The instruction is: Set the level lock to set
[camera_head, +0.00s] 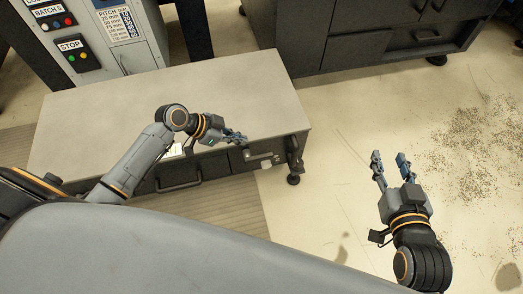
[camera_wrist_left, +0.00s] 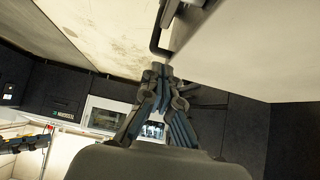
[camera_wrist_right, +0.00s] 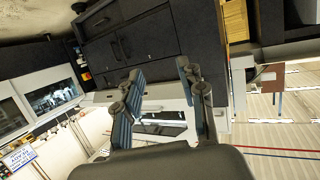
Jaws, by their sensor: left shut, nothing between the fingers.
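A low grey-topped cabinet (camera_head: 110,118) stands in front of me. A small grey lever-like part (camera_head: 262,156) sits on its dark front near the right end; I take it for the level lock, but its setting cannot be read. My left gripper (camera_head: 242,140) is shut and empty, close to the left of that part at the front edge. Whether it touches cannot be told. In the left wrist view the shut fingertips (camera_wrist_left: 158,70) are just below a dark bent bar (camera_wrist_left: 156,42). My right gripper (camera_head: 388,160) is open and empty over the floor at right.
A dark pull handle (camera_head: 180,184) is on the cabinet front, left of my left gripper. A control panel (camera_head: 80,50) with a STOP label stands behind the cabinet. Dark cabinets (camera_head: 350,50) stand at the back right. The floor (camera_head: 340,130) between is open, with scattered debris (camera_head: 475,145) at right.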

